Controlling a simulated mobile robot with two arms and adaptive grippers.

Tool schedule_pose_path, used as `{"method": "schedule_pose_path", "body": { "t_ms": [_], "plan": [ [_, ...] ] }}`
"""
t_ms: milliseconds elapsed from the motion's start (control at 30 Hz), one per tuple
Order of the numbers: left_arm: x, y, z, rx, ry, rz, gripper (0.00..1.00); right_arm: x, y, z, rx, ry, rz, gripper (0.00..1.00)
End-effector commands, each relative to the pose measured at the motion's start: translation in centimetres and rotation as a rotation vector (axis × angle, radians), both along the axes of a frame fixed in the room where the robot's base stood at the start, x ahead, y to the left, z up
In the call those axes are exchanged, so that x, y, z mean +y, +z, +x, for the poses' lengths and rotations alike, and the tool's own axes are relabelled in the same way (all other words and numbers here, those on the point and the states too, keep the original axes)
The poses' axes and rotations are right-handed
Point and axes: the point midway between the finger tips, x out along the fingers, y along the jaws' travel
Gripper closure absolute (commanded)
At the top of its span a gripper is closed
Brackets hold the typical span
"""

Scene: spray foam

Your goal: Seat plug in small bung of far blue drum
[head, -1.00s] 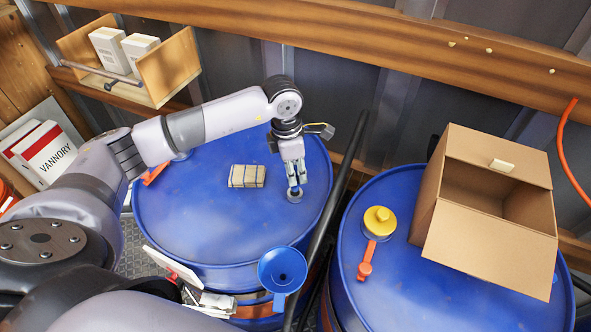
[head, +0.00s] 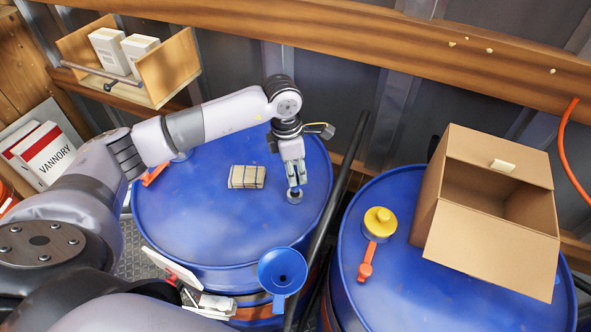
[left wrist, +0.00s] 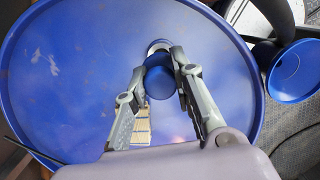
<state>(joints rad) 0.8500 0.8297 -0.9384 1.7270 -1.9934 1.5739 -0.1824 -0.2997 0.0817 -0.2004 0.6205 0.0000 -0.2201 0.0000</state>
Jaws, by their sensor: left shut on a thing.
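The far blue drum (head: 215,215) stands behind, to the left of the other drum. Its small bung (head: 295,198) is a pale ring near the right of the lid; it also shows in the left wrist view (left wrist: 159,46), partly covered. My left gripper (head: 293,187) points down there. In the left wrist view its two fingers (left wrist: 160,72) are shut on a blue plug (left wrist: 158,83). The plug overlaps the near side of the ring; whether it is in the hole or just above it, I cannot tell. My right gripper is not in view.
A bundle of tan sticks (head: 246,177) lies on the far drum's lid. A blue funnel (head: 282,272) is at its front edge. A dark hose (head: 341,190) runs between the drums. The near drum (head: 400,270) bears a yellow cap (head: 379,220) and an open carton (head: 485,235).

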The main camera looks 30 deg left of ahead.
Motion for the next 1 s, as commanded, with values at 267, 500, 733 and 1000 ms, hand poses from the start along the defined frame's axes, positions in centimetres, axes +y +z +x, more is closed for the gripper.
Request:
{"method": "schedule_pose_path", "body": {
  "t_ms": [267, 500, 733, 1000],
  "plan": [
    [0.02, -0.06, 0.0, 0.0, 0.0, 0.0, 1.0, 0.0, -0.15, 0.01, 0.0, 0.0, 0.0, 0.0],
    [0.03, -0.04, -0.01, -0.001, 0.0, 0.001, 1.0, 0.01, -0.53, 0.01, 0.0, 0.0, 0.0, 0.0],
    [0.03, -0.01, -0.01, 0.0, 0.0, 0.0, 1.0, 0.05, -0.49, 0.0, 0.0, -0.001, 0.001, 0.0],
    [0.02, -0.56, -0.01, 0.0, 0.0, 0.0, 1.0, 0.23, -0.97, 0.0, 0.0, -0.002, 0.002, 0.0]
  ]
}}
